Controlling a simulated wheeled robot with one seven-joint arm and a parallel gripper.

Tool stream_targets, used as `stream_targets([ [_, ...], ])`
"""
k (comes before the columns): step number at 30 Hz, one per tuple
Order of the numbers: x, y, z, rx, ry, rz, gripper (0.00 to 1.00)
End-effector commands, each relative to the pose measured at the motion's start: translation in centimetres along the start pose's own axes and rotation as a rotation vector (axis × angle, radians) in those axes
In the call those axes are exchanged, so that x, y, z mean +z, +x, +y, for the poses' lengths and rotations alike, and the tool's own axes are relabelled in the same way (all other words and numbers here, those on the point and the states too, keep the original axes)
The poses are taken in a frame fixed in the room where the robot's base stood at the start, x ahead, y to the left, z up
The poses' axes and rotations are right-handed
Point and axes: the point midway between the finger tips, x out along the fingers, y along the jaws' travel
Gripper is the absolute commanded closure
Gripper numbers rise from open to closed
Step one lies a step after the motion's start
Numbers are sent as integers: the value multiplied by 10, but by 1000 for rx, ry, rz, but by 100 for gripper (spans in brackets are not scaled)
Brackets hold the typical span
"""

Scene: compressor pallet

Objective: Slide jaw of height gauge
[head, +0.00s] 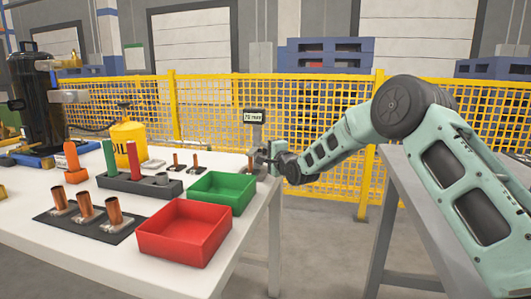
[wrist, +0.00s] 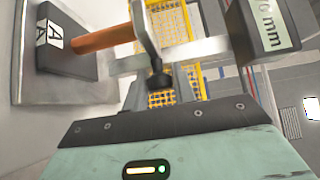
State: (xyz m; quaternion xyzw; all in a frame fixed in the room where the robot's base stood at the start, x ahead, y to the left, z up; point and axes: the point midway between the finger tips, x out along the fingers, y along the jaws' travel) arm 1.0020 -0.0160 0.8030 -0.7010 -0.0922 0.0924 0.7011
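The height gauge stands at the right end of the white table; its display (head: 254,116) reads 70 mm in the head view. The display also shows in the wrist view (wrist: 268,25), only partly readable. My gripper (head: 270,160) is at the gauge, close to the jaw. Its fingertips are not clear in either view, so I cannot tell whether it holds the jaw.
A green bin (head: 222,190) and a red bin (head: 184,231) stand left of the gauge. Copper tubes stand on a dark plate (head: 92,222). A yellow oil can (head: 127,145) is farther back. Yellow mesh fencing (head: 330,125) runs behind; another grey table (head: 440,239) is at right.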

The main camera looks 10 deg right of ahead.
Motion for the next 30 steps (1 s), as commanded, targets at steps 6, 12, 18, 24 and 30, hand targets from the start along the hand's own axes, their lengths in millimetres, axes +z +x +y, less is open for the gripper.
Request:
stream_targets([
  [6, 0, 0, -1, 0, 0, 0, 100],
  [12, -1, 0, -26, -2, 0, 1, 100],
  [18, 0, 0, -31, -3, 0, 1, 100],
  [24, 0, 0, -32, -6, -1, 1, 56],
  [30, 0, 0, -30, -3, 0, 0, 54],
])
